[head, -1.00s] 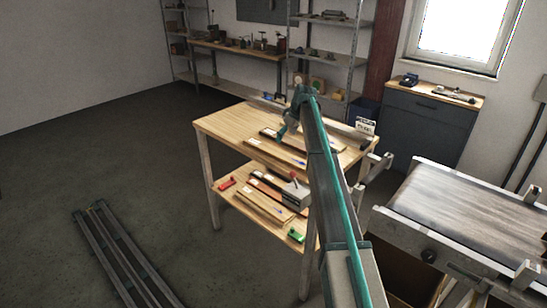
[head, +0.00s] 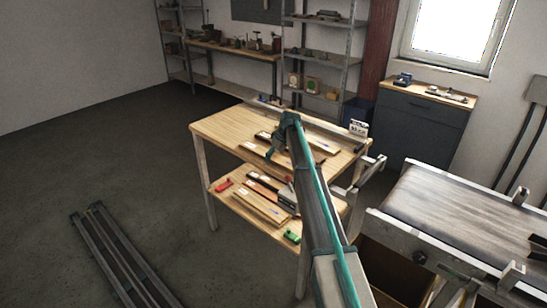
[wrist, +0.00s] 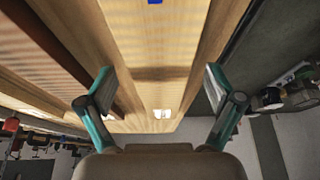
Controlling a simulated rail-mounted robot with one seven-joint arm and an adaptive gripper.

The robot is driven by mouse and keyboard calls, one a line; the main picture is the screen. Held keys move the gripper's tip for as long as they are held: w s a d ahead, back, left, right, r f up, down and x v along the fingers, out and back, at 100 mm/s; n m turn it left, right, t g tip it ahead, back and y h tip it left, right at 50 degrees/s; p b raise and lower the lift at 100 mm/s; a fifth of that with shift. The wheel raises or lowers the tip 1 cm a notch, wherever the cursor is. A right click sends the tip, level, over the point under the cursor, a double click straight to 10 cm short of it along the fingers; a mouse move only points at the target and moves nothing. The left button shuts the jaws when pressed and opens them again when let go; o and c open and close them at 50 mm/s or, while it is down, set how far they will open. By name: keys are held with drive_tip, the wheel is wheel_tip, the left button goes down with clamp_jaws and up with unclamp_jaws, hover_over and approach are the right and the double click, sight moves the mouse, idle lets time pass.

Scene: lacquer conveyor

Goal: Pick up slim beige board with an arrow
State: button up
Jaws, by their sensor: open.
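In the wrist view a slim beige board (wrist: 155,45) runs lengthwise between my fingers. It has a blue mark at the top edge of the picture, too cut off to read as an arrow, and a small white label near its lower end. My gripper (wrist: 160,85) is open, with one finger to each side of the board and no visible contact. In the head view my gripper (head: 273,152) is low over the workbench top (head: 215,127), among the boards there. My arm hides part of these boards.
A dark brown board (wrist: 60,45) lies left of the beige one in the wrist view. The bench's lower shelf holds more boards, a red item (head: 223,186) and a green item (head: 292,236). A conveyor (head: 445,205) stands at the right. The bench's left top is clear.

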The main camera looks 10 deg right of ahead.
drive_tip(key=c, duration=1.4)
drive_tip(key=shift+c, duration=0.7)
drive_tip(key=shift+r, duration=0.15)
